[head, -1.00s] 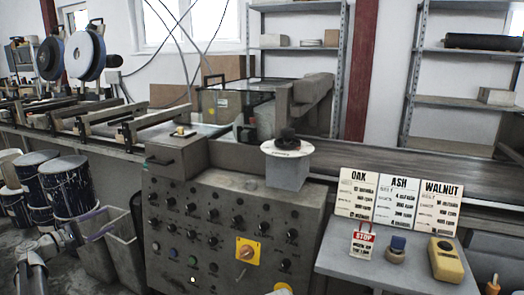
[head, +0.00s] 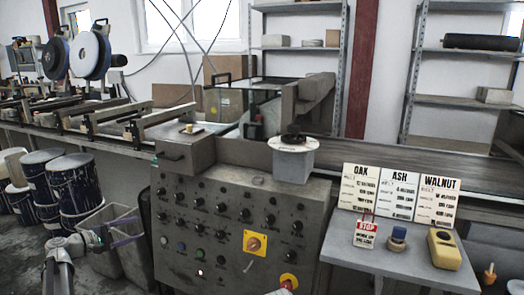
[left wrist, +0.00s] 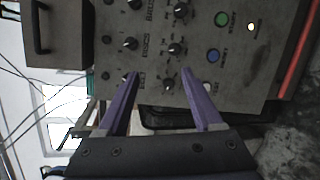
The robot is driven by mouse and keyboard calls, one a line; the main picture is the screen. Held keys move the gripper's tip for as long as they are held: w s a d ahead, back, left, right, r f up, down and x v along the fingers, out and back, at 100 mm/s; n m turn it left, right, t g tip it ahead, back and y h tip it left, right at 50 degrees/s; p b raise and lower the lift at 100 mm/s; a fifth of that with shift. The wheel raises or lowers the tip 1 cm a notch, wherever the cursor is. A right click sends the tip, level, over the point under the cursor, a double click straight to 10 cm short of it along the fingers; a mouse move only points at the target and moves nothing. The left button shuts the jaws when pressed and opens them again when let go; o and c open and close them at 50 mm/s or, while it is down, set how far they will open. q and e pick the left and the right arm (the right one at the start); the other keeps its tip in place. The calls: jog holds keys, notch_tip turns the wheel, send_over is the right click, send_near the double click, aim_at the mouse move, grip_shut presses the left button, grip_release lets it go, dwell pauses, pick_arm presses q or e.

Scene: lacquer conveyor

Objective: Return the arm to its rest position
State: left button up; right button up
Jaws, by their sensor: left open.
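My left gripper (head: 136,230) is at the lower left of the head view, left of the grey control panel (head: 235,210). Its purple fingers are apart, with nothing between them. In the left wrist view the two fingers of the left gripper (left wrist: 161,82) stand spread in front of the panel face (left wrist: 100,20), with knobs, a green button (left wrist: 221,19) and a blue button (left wrist: 213,55). The fingers look clear of the panel. My right gripper is in neither view.
A grey bin (head: 98,268) stands below and beside my left gripper. Dark paint drums (head: 75,185) stand behind it. A conveyor (head: 400,178) runs behind.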

pick_arm(q)
jog(key=s+d+f+m+g, duration=0.2)
jog(key=s+d+f+g, duration=0.1)
jog(key=d, duration=0.6)
jog(key=s+d+f+m+g+y, duration=0.1)
jog(key=s+d+f+m+g, duration=0.2)
jog(key=d, duration=0.6)
jog(key=s+d+f+m+g, duration=0.2)
jog(key=s+d+f, duration=0.15)
jog(key=d, duration=0.55)
jog(key=s+d+f+m+g+y, duration=0.2)
jog(key=s+d+f+m+y, duration=0.15)
jog(key=s, duration=0.35)
jog(key=s+d+f+m+g+y, duration=0.1)
jog(key=s+d+f+m+y, duration=0.2)
jog(key=s, duration=0.4)
jog(key=s+d+f+m+g+y, duration=0.1)
jog(key=s+d+m+g+y, duration=0.15)
jog(key=s+d+m, duration=0.4)
notch_tip(320, 180, up, 29)
jog(key=s+a+n+t+p, duration=0.1)
jog(key=n+p, duration=0.1)
jog(key=p, duration=2.7)
jog(key=shift+s+a+y, duration=0.15)
jog(key=shift+s+y, duration=0.2)
jog(key=shift+y, duration=0.05)
